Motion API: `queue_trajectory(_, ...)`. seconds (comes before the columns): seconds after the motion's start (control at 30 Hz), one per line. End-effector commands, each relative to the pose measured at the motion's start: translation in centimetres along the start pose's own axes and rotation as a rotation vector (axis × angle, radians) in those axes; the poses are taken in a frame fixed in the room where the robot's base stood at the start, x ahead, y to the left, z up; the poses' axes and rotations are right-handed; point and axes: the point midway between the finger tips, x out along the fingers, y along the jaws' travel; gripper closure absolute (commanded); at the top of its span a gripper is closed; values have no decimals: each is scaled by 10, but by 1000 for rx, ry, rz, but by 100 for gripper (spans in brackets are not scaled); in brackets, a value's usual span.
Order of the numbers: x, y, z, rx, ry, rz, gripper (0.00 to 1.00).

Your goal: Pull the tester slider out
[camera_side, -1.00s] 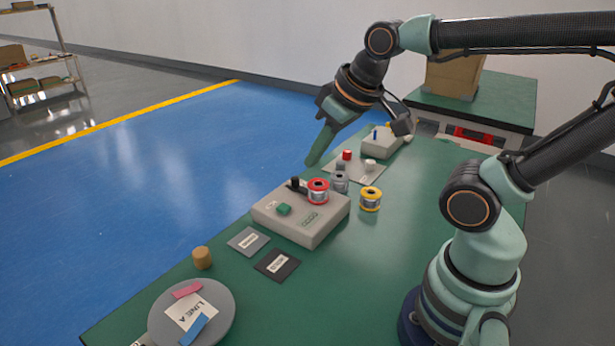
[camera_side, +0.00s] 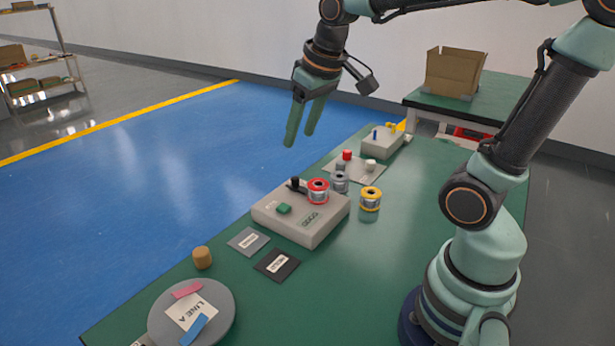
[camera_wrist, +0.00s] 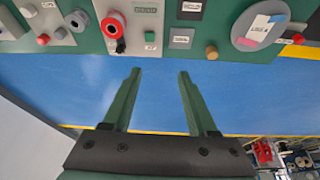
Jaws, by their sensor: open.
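A beige tester box (camera_side: 290,230) sits on the green table, with a green button (camera_side: 283,209) on top. A black knob (camera_side: 295,183) on a dark strip, which looks like the slider, is at its far edge. In the wrist view the box (camera_wrist: 146,14) is at the top, with the black knob (camera_wrist: 120,45) at its near edge. A red-rimmed spool (camera_side: 318,190) is right beside the knob. My gripper (camera_side: 299,138) is open and empty, raised above and beyond the box. Its fingers (camera_wrist: 160,74) point toward the box in the wrist view, apart from it.
A yellow spool (camera_side: 370,198) and a grey spool (camera_side: 340,182) stand near the box. A second beige box (camera_side: 382,144) is farther back. Two labelled cards (camera_side: 277,264), a cork-coloured cylinder (camera_side: 202,258) and a round grey plate (camera_side: 222,325) are in front. The air around my gripper is clear.

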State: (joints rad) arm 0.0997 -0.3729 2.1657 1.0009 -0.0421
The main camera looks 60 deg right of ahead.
Motion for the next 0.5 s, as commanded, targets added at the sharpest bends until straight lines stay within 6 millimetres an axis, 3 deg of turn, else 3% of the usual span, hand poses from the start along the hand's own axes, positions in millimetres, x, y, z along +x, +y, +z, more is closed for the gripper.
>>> queue_trajectory(0.2, 25, 33, -42, 45, -118, 16, 42)
queue_trajectory(0.5, 81, 86, -80, 104, -266, 18, 42)
